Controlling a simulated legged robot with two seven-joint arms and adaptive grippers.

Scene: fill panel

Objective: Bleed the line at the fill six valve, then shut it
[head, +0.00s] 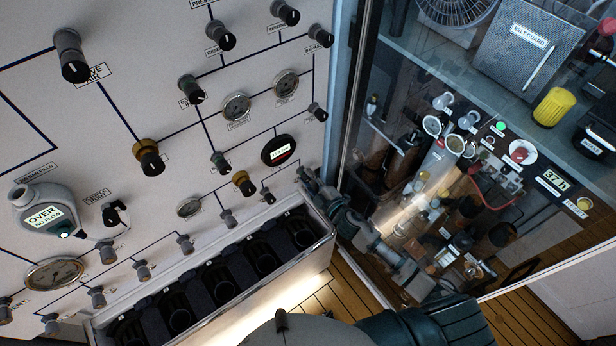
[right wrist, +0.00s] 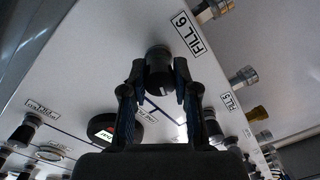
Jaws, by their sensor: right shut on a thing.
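The fill six valve is a black round knob (right wrist: 159,68) on the white panel, beside a "FILL 6" label (right wrist: 187,32) in the right wrist view. A short pale pointer line shows on its near face. My right gripper (right wrist: 158,84) is shut on this knob, one finger on each side. In the head view my right gripper (head: 310,182) reaches the panel's lower right edge, and the knob cannot be made out there. A dark round display (head: 278,150) is on the panel nearby; its reading is too small to be sure of. My left gripper is not in view.
Other valve knobs and gauges cover the panel, among them a grey knob (head: 268,195) close to my right gripper. An open rack of dark compartments (head: 322,238) juts out below. A glass-fronted cabinet (head: 372,60) stands to the right.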

